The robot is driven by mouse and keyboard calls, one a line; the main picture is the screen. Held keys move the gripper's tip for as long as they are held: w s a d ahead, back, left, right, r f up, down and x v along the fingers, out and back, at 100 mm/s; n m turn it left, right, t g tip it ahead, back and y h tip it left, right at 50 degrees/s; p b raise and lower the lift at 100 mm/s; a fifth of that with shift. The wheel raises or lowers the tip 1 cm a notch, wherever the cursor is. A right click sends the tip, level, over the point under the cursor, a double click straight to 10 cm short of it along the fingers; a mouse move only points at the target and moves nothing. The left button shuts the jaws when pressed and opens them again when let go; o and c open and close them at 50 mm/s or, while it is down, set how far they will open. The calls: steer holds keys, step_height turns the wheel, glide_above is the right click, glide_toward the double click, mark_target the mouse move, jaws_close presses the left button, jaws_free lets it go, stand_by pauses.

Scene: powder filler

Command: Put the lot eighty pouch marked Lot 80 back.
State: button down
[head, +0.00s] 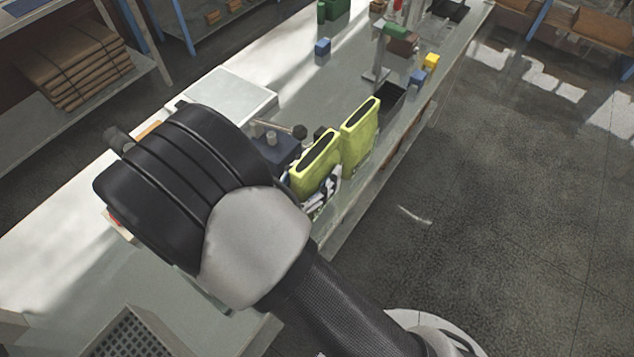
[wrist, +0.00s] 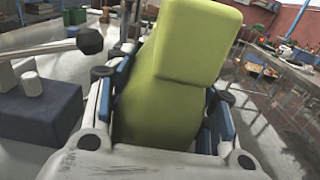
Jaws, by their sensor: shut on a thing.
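Two yellow-green pouches with dark top strips stand side by side in the head view, a nearer left one (head: 312,172) and a farther right one (head: 360,138). My gripper (head: 325,192) is at the nearer pouch, partly hidden behind my arm. In the wrist view, my gripper (wrist: 165,100) is shut on a yellow-green pouch (wrist: 155,112), with a blue-edged finger on each side. A yellow-green upper part (wrist: 192,42) fills the top middle; I cannot tell whether it belongs to the same pouch. No lot marking is readable, and the pouch's lower end is hidden.
A dark blue block-like device (head: 275,148) with a black-knobbed lever stands left of the pouches. A pale flat plate (head: 230,92) lies behind it. Small blue (head: 322,46) and yellow (head: 431,61) blocks sit farther along the bench. The floor to the right is open.

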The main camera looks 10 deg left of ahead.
steer(key=shift+f+b, duration=0.55)
steer(key=shift+f, duration=1.45)
steer(key=shift+f, duration=0.2)
steer(key=c, duration=0.7)
jaws_free()
steer(key=shift+r, duration=0.2)
steer(key=shift+s+a, duration=0.15)
steer(key=shift+s, duration=0.05)
steer(key=p+v, duration=0.1)
steer(key=v, duration=1)
steer(key=shift+s+p, duration=0.3)
steer(key=shift+p, duration=0.1)
